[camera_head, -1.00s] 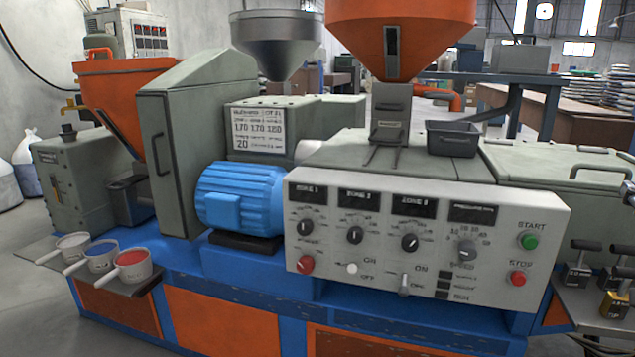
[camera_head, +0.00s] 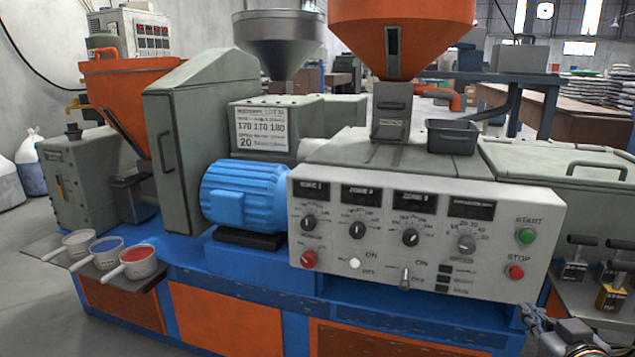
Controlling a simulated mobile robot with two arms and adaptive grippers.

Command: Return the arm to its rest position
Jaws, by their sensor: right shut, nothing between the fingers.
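My right gripper (camera_head: 532,317) shows at the bottom right, with its dark grey fingers in front of the lower right corner of the machine's blue base (camera_head: 440,312). It is shut and empty. Part of my right wrist (camera_head: 578,338) shows beside it and is cut off by the bottom edge. Whether the fingers touch the base, I cannot tell. My left gripper is not in view.
The control panel (camera_head: 425,235) with knobs and buttons stands above and left of the gripper. Small tools with black handles (camera_head: 612,290) stand on a side shelf at right. Several scoops (camera_head: 138,262) sit on a ledge at left.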

